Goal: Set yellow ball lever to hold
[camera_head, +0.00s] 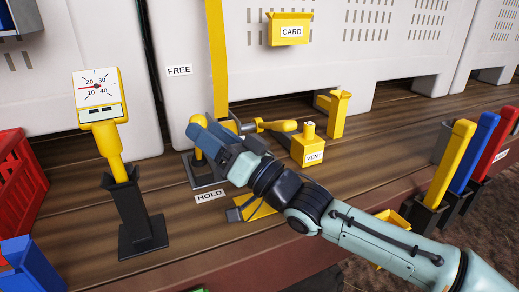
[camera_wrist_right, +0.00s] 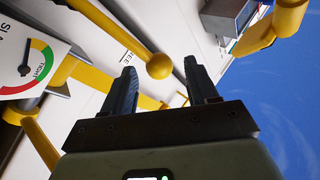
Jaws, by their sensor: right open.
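The yellow ball lever shows in the right wrist view as a yellow ball (camera_wrist_right: 158,66) on a yellow rod. The ball appears between, or just beyond, the two fingertips of my right gripper (camera_head: 203,136). That gripper is open, and contact with the ball cannot be told. In the head view the fingers cover most of the lever; a bit of yellow (camera_head: 200,119) shows by them above a dark base. The HOLD label (camera_head: 210,196) lies on the wooden deck in front of the base. The FREE label (camera_head: 179,70) is on the white panel behind. My left gripper is not in view.
A yellow VENT block (camera_head: 308,149) and a yellow post (camera_head: 337,113) stand right of the gripper. A dial gauge (camera_head: 97,88) on a black stand and a red crate (camera_head: 18,180) are at left. Yellow, blue and red handles (camera_head: 459,142) stand at right.

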